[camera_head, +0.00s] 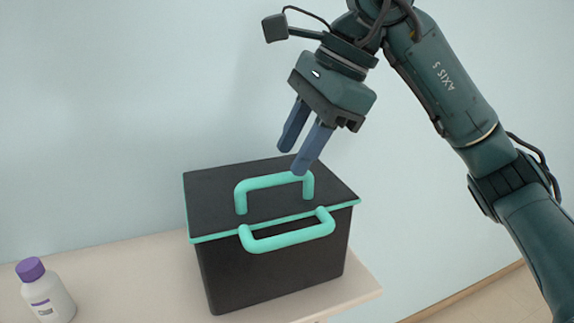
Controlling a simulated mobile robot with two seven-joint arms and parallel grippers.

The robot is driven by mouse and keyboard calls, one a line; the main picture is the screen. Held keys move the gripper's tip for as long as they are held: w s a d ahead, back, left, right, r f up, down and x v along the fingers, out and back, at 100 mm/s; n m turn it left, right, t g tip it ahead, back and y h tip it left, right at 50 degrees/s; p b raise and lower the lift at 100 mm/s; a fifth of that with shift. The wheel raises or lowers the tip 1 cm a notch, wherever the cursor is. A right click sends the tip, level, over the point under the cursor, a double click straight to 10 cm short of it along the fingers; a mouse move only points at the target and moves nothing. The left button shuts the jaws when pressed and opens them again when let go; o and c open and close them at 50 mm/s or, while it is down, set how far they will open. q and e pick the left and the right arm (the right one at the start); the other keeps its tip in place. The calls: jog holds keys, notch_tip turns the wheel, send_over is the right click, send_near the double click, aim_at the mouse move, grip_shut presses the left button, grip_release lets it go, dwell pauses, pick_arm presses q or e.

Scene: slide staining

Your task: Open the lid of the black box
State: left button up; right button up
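The black box (275,274) stands on the table, its front facing me. Its black lid (220,187) with a teal rim lies shut on top. A teal handle (272,183) arches up from the lid, and a second teal handle (289,240) sticks out at the front edge. My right gripper (291,162) hangs above the lid, pointing down. Its two blue-grey fingers are apart with nothing between them. The fingertips are close to the lid handle in the picture; I cannot tell if they touch it. My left gripper is not in view.
A white bottle with a purple cap (46,296) stands on the table (130,275) left of the box. The tabletop between bottle and box is clear. The table's right edge is just past the box. A plain pale wall is behind.

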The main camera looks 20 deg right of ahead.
aim_at(281, 175)
jog(key=shift+x, duration=1.65)
grip_shut()
jog(key=shift+r, duration=0.1)
